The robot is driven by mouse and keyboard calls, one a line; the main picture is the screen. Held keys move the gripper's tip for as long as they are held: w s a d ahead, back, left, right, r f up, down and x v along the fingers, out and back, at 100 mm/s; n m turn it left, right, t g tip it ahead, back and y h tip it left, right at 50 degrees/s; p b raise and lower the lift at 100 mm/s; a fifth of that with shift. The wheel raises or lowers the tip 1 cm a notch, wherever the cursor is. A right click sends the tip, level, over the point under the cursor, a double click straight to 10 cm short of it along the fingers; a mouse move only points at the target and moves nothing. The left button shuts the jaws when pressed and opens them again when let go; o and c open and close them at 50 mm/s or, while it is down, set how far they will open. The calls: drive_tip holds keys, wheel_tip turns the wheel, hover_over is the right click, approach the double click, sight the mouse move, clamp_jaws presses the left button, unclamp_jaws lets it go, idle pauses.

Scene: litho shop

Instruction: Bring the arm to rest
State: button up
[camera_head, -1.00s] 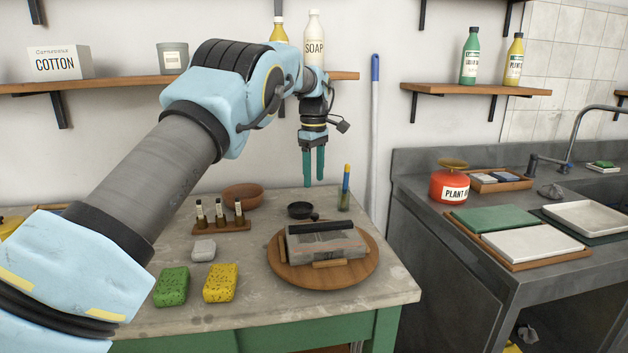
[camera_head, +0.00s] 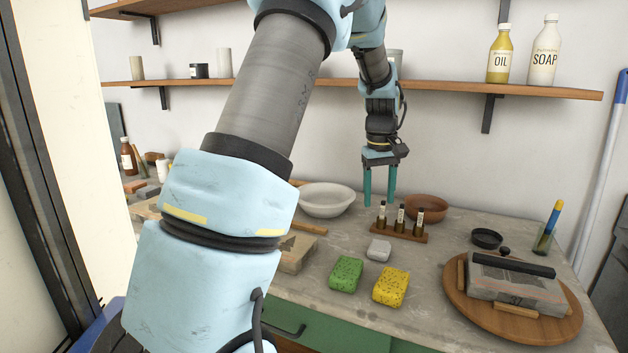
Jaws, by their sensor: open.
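My arm reaches up from the lower left of the head view and bends over the workbench (camera_head: 425,270). My gripper (camera_head: 379,190) hangs at its end with its two teal fingers pointing down. The fingers are apart with nothing between them. The gripper is above the back of the bench, in front of the wall, between a white bowl (camera_head: 325,200) and a small wooden rack of vials (camera_head: 402,235). The picture does not settle how high the fingertips are over the bench top.
A green sponge (camera_head: 346,274), a yellow sponge (camera_head: 391,287) and a grey block (camera_head: 378,249) lie in front of the rack. A brown bowl (camera_head: 426,208) stands behind it. A stone slab (camera_head: 515,284) rests on a round wooden board (camera_head: 463,309). A shelf (camera_head: 435,88) runs above.

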drive_tip(key=s+a+f+m, duration=0.1)
drive_tip(key=s+a+f, duration=0.1)
drive_tip(key=s+a, duration=0.7)
drive_tip(key=s+a+f+m+t, duration=0.1)
drive_tip(key=s+a+f+m, duration=0.1)
drive_tip(key=s+a, duration=0.8)
drive_tip(key=a, duration=0.3)
drive_tip(key=shift+a+f, duration=0.35)
drive_tip(key=shift+f, duration=0.05)
